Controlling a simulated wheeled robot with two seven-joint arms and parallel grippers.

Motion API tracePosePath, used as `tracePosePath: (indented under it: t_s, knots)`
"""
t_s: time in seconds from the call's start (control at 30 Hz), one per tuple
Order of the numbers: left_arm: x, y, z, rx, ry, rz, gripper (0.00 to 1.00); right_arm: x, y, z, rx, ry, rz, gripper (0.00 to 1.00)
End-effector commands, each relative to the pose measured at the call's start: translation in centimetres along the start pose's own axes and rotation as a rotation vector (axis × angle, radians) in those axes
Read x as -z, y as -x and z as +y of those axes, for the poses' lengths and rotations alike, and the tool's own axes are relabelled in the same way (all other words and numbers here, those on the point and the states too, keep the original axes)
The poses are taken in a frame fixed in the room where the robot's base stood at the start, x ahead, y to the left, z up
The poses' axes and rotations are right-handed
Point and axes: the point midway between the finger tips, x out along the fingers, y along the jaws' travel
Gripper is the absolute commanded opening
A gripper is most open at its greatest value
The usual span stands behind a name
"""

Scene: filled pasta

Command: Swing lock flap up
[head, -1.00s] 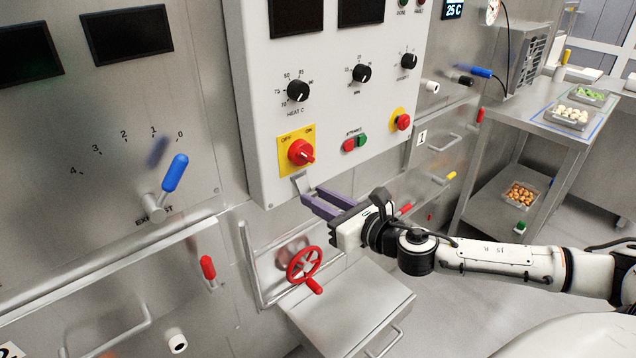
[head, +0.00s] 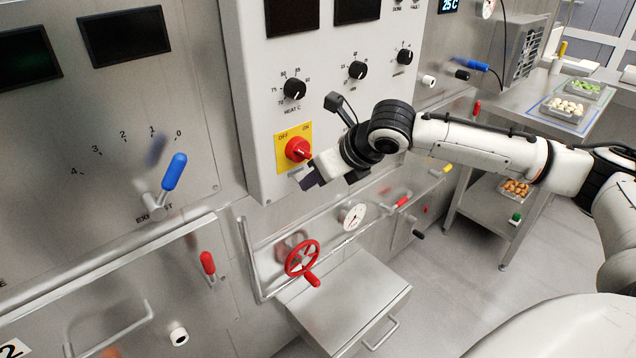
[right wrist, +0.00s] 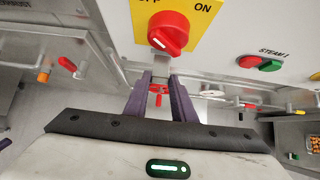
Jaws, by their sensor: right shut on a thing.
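The red rotary switch (head: 298,149) sits on a yellow OFF/ON plate (head: 281,160) low on the white control panel. In the right wrist view the red switch (right wrist: 168,34) is just above my fingers. The grey metal lock flap (right wrist: 162,62) shows below the switch, between the tips of my purple fingers. My right gripper (head: 308,182) is shut on the flap, just below the plate. In the head view the gripper and wrist largely hide the flap. My left gripper is not in view.
A red handwheel (head: 302,258) and a gauge (head: 353,216) are below the panel, above a steel box (head: 350,300). Black knobs (head: 357,70) are above. Red and green steam buttons (right wrist: 259,64) lie right of the switch. A steel table (head: 510,95) with food trays stands at right.

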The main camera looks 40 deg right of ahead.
Motion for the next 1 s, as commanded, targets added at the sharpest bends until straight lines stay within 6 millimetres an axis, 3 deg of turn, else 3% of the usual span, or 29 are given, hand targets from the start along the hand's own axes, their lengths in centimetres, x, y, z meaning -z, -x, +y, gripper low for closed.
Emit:
tracePosePath:
  t_s: [0.03, 0.4, 1.0]
  knots:
    - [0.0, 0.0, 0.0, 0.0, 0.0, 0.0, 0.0, -0.8, 0.2, 0.1, -0.002, -0.002, 0.025, 0.01]
    - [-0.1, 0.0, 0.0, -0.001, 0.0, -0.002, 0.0, -1.8, 0.6, 0.0, -0.001, -0.001, 0.219, 0.01]
    - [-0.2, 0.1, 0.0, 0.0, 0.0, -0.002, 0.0, -2.0, 0.6, 0.0, 0.0, -0.001, 0.263, 0.01]
